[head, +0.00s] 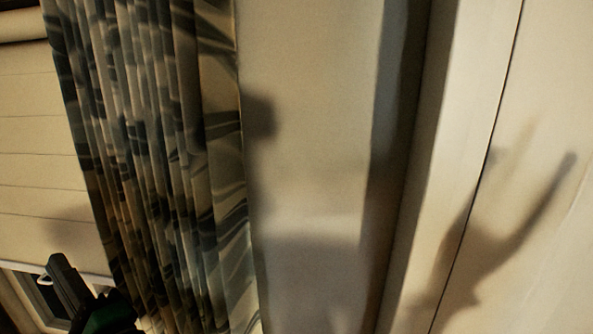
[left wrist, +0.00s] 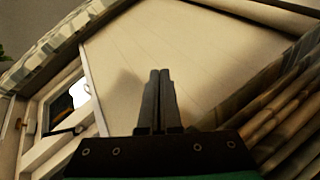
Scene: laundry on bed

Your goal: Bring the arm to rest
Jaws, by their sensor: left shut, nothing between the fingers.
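My left gripper (head: 62,276) shows at the lower left of the head view, with dark fingers pointing up and part of its green body below. In the left wrist view the two dark fingers (left wrist: 158,98) stand side by side, shut, with nothing between them. The gripper is in front of a pale blind, left of the curtain. My right gripper is in neither view. No bed or laundry shows.
A patterned curtain (head: 160,150) hangs close to the right of my left gripper. A pale slatted blind (head: 40,130) and a window frame (left wrist: 50,150) are behind it. A bare wall (head: 310,130) and a pale panel (head: 545,100) with an arm-shaped shadow lie further right.

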